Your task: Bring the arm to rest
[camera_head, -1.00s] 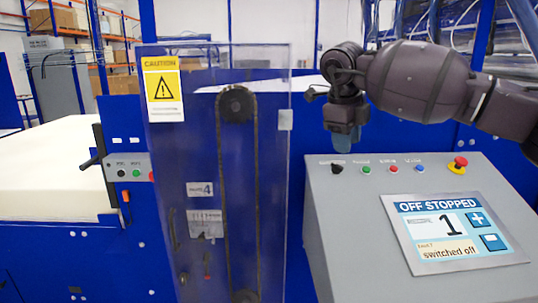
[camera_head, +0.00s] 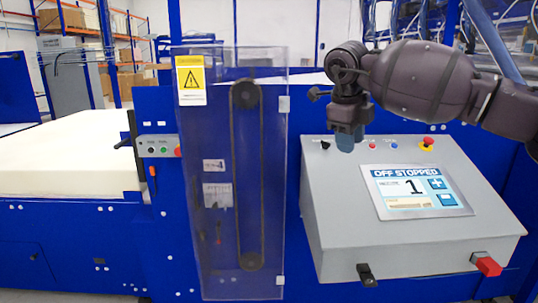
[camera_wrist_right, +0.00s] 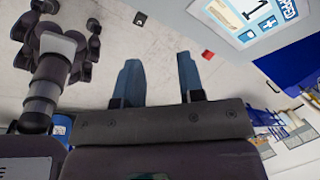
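My right gripper (camera_head: 348,138) hangs in front of the top of the grey control console (camera_head: 330,220), with its fingers pointing down. In the right wrist view my right gripper (camera_wrist_right: 160,80) shows two blue fingers apart with nothing between them. The console screen (camera_head: 415,190) reads "OFF STOPPED" and shows a 1. The screen also shows at the top of the right wrist view (camera_wrist_right: 250,18). My left gripper is not seen in the head view.
A clear guard panel (camera_head: 225,240) with a caution label covers a belt drive left of the console. A white foam block (camera_head: 70,160) lies on the blue machine at the left. A black switch (camera_head: 367,275) and a red one (camera_head: 487,265) project from the console front.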

